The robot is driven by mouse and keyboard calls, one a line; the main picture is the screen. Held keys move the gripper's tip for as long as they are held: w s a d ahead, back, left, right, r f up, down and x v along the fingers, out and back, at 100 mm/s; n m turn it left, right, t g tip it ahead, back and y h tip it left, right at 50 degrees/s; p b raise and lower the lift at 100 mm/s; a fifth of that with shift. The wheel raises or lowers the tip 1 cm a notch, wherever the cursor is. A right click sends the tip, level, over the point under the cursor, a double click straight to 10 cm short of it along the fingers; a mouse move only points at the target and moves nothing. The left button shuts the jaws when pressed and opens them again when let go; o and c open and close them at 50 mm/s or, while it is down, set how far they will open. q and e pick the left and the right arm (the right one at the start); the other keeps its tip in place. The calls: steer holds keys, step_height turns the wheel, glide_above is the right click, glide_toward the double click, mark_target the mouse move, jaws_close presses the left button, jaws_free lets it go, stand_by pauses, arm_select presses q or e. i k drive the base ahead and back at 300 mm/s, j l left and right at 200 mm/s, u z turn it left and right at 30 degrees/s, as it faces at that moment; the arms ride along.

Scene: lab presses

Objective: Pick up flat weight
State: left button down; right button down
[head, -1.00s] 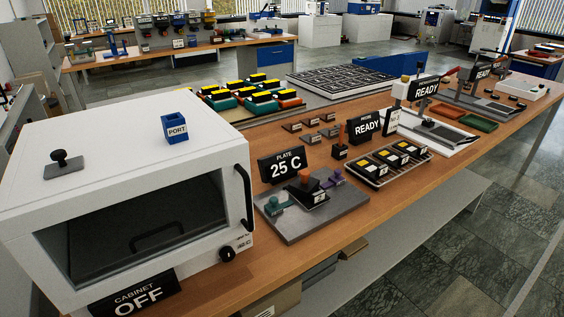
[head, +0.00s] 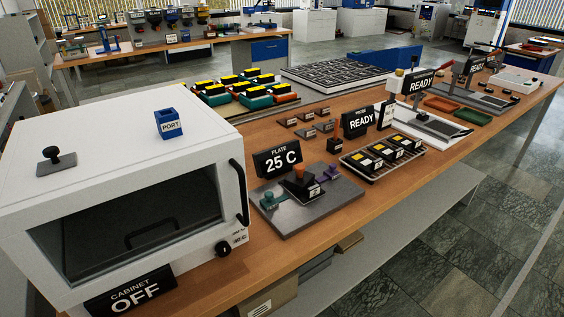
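A flat dark grey slab with a black knob (head: 56,162), which looks like the flat weight, lies on top of the white cabinet (head: 110,120) at the left. Its knob points up and nothing touches it. Neither of my grippers shows in the head view.
A blue block marked PORT (head: 169,124) also stands on the cabinet top. The cabinet's sign (head: 131,289) reads OFF. A grey hot plate (head: 312,210) with a "25 C" sign, a tray of black blocks (head: 383,157) and READY stations stand along the wooden bench (head: 230,270).

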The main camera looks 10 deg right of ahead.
mark_target(298, 180)
steer(key=i+l+u, duration=0.15)
steer(key=l, duration=0.4)
steer(key=i+l+u, duration=0.2)
steer(key=l, duration=0.4)
steer(key=l+u, duration=0.15)
steer(key=l, duration=0.45)
